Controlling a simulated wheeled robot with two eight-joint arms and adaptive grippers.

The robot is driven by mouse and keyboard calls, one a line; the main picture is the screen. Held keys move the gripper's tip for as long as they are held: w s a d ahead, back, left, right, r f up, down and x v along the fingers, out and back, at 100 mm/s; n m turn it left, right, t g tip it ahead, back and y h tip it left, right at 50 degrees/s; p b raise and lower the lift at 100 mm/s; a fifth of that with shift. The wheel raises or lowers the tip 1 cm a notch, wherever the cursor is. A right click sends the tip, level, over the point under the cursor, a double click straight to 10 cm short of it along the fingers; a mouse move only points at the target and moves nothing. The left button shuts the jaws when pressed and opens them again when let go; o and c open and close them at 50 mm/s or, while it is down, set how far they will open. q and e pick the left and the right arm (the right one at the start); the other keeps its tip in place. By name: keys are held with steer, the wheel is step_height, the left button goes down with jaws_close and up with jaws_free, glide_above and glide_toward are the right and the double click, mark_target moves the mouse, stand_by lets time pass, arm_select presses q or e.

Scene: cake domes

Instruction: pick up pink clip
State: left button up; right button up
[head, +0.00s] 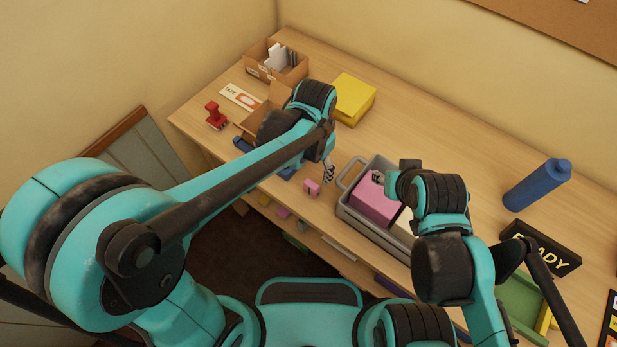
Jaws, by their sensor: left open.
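A small pink clip (312,187) lies on the wooden table near its front edge, left of the grey crate. My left gripper (328,174) is open and points down just above and to the right of the clip, apart from it as far as I can see. My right gripper (378,177) is over the grey crate, by a pink block (374,207); its fingers are small and partly hidden, so I cannot tell its opening.
The grey crate (345,213) stands right of the clip. A yellow block (354,97), cardboard box (277,62) and red stamp (214,115) are further back and left. A blue cylinder (537,185) and a black sign (541,248) are at right. The back middle table is clear.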

mark_target(312, 184)
arm_select(q)
steer(key=shift+s+f+b, duration=0.25)
steer(key=shift+f+b, duration=0.1)
steer(key=shift+f, duration=0.65)
arm_select(e)
steer(key=shift+s+d+f, duration=0.15)
steer(key=shift+f, duration=0.3)
arm_select(q)
steer(key=f, duration=0.1)
steer(key=f+b, duration=0.1)
steer(key=f, duration=0.1)
steer(key=f+b, duration=0.1)
steer(key=shift+s+a+f, duration=0.2)
steer(key=shift+s+f, duration=0.1)
steer(key=shift+f, duration=0.1)
arm_select(e)
step_height(312, 184, down, 2)
steer(key=shift+f, duration=0.25)
arm_select(q)
steer(key=shift+r, duration=0.1)
arm_select(e)
steer(key=shift+r, duration=0.1)
arm_select(q)
steer(key=c, duration=0.9)
